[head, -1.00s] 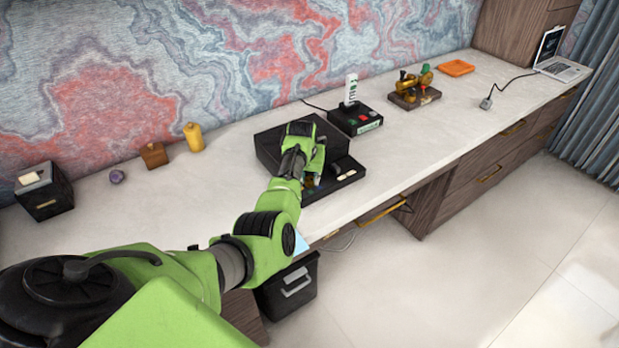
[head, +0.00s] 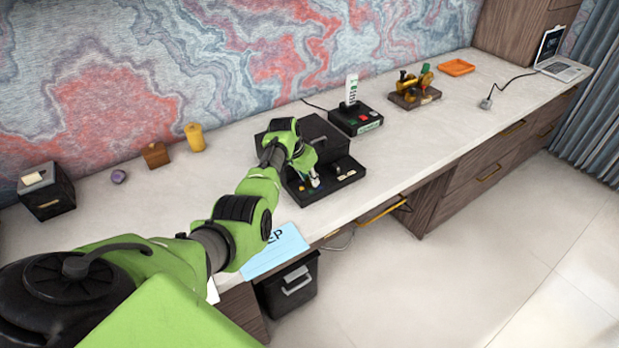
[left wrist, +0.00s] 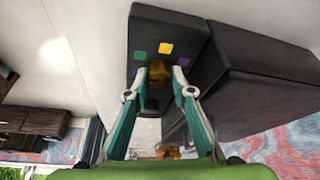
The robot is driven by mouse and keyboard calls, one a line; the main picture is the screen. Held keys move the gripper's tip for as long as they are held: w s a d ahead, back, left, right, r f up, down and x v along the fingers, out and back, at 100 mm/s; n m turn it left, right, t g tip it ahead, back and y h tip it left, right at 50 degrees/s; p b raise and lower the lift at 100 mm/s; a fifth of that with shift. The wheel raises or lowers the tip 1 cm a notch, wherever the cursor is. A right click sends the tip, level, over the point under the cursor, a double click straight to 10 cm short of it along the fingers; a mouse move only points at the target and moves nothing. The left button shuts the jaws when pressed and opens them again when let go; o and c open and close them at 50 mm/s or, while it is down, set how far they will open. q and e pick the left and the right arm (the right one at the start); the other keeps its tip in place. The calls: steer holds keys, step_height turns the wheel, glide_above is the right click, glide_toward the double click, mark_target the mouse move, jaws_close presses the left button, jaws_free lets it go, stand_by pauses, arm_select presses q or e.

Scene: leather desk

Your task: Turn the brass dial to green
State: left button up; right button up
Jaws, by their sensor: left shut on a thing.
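The brass dial (left wrist: 160,73) sits on a black panel (left wrist: 150,20), which also shows in the head view (head: 345,181). Around the dial are a green patch (left wrist: 140,55), a yellow patch (left wrist: 166,48), a purple patch (left wrist: 183,62) and a partly hidden blue patch. My left gripper (left wrist: 158,78) is shut on the dial, one finger on each side. In the head view my left gripper (head: 315,180) reaches down to the panel and hides the dial. I cannot tell which patch the dial points to. My right gripper is not in view.
A black box (head: 335,138) stands directly behind the panel. A device with red and green buttons (head: 357,121) stands farther right. A blue sheet (head: 274,254) lies near the desk's front edge, above a black bin (head: 298,285). Clear desktop lies right of the panel.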

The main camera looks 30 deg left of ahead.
arm_select(q)
steer(key=shift+a+f+m+h+b, duration=0.2)
steer(key=shift+m+h+b, duration=0.2)
steer(key=shift+m+b, duration=0.45)
steer(key=m+h+b, duration=0.1)
steer(key=m+b, duration=0.2)
steer(key=shift+w+g+b, duration=0.1)
steer(key=shift+g+b, duration=0.2)
steer(key=shift+r+m+b, duration=0.15)
steer(key=shift+m+b, duration=0.6)
steer(key=shift+b, duration=0.25)
steer(key=shift+h, duration=0.3)
steer(key=o, duration=1.1)
steer(key=shift+r, duration=0.15)
